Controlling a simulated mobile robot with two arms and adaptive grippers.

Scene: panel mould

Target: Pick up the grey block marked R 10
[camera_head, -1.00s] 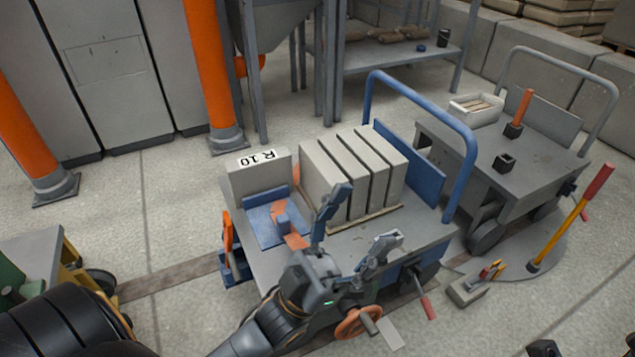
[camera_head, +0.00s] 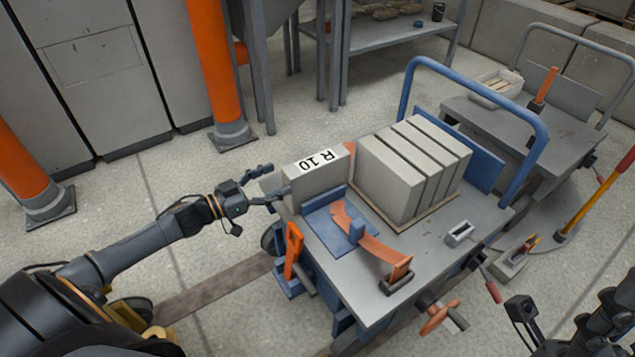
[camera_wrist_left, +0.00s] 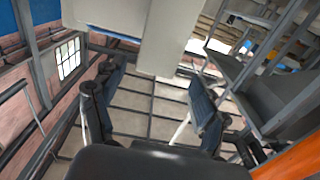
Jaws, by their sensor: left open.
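The grey block marked R 10 (camera_head: 322,177) stands at the left end of the cart top, its white label turned up. In the head view my left gripper (camera_head: 268,182) is at the block's left end, its fingers apart. In the left wrist view a pale grey block face (camera_wrist_left: 172,40) shows ahead, at the top between the open fingers of the gripper (camera_wrist_left: 152,105). I cannot tell whether a finger touches it. Dark parts of my right arm show at the lower right of the head view; its jaw state is unclear.
Several plain grey slabs (camera_head: 412,165) stand on a board right of the block. A blue plate (camera_head: 340,222) with an orange strap (camera_head: 372,243) lies in front of it. A blue handle (camera_head: 478,80) rises behind. Open floor lies left of the cart.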

